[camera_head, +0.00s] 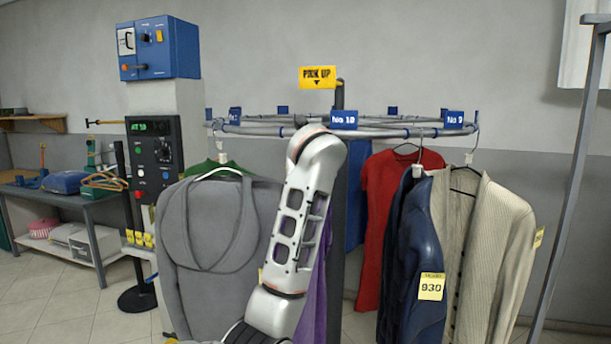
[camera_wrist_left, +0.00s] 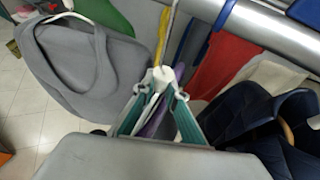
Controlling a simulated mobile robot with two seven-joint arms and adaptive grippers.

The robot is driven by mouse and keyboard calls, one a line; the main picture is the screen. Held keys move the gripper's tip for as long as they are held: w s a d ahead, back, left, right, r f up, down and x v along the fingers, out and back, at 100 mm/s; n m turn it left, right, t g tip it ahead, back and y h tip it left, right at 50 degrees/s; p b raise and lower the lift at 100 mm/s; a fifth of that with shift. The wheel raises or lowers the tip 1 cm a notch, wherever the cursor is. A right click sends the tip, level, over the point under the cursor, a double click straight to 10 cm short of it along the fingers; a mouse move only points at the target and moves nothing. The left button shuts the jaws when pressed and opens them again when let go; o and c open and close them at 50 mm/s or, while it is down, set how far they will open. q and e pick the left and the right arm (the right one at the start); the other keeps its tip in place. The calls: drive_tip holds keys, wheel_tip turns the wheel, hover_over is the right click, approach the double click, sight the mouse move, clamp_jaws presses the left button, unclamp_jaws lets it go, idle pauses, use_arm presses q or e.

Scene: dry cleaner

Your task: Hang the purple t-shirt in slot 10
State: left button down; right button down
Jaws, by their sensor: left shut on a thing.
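In the head view, part of the purple t-shirt (camera_head: 314,292) shows behind my arm, which hides most of it. In the left wrist view a strip of purple cloth (camera_wrist_left: 154,122) shows between the fingers of my left gripper (camera_wrist_left: 160,95). The fingers are shut on the white neck of a hanger (camera_wrist_left: 162,75), whose wire hook rises beside the rail. Whether the hook rests on the rail cannot be told. The blue slot label No 10 (camera_head: 344,119) sits on the rail above my arm. My right gripper is not in view.
The round rail (camera_head: 390,131) carries a grey garment (camera_head: 218,225) to the left and a red shirt (camera_head: 385,205), a navy jacket (camera_head: 410,250) and a cream cardigan (camera_head: 490,235) to the right. A control post (camera_head: 155,160) stands left. A grey pole (camera_head: 572,190) stands at far right.

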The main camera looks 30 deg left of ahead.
use_arm(q)
drive_tip(key=shift+f, duration=0.1)
idle(0.3)
drive_tip(key=c, duration=2)
unclamp_jaws()
drive_tip(key=shift+o, duration=0.2)
drive_tip(key=v, duration=1.2)
